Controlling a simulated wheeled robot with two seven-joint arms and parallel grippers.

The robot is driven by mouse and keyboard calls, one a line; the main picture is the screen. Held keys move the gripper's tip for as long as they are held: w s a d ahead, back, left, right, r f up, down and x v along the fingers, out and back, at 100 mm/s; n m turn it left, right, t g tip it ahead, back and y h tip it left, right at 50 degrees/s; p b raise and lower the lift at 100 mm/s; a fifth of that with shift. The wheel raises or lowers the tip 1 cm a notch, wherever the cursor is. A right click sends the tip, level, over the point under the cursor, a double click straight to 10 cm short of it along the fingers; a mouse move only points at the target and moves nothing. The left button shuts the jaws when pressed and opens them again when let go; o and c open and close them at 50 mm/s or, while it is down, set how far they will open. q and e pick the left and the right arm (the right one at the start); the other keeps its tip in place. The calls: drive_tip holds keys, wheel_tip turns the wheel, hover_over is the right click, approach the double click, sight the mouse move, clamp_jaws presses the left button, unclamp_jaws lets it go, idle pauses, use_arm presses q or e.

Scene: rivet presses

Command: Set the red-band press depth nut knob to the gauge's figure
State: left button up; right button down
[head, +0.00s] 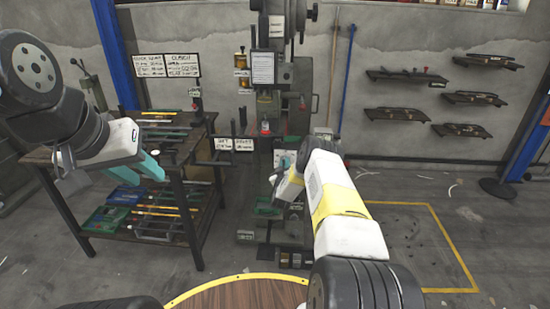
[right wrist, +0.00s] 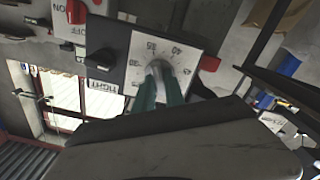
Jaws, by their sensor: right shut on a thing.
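The press (head: 268,95) stands against the back wall in the head view, with a red part (head: 265,128) at its middle. In the right wrist view a white dial plate (right wrist: 185,48) carries printed figures, among them 40, and a label reading TIGHT (right wrist: 107,85). A grey knob (right wrist: 158,70) sits at the plate's lower middle. My right gripper (right wrist: 160,90) is shut on this knob with its teal fingers; they hide part of it. In the head view my right gripper (head: 284,162) is at the press's front. My left gripper (head: 145,168) is over the rack at left, holding nothing visible.
A tool rack (head: 190,150) with trays stands left of the press. Wall shelves (head: 405,76) hang at right. A round wooden table (head: 240,293) is in front.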

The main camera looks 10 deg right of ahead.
drive_tip(key=shift+d+m, duration=0.2)
drive_tip(key=shift+m, duration=7.5)
drive_tip(key=c, duration=1.4)
unclamp_jaws()
drive_tip(key=shift+s, duration=0.1)
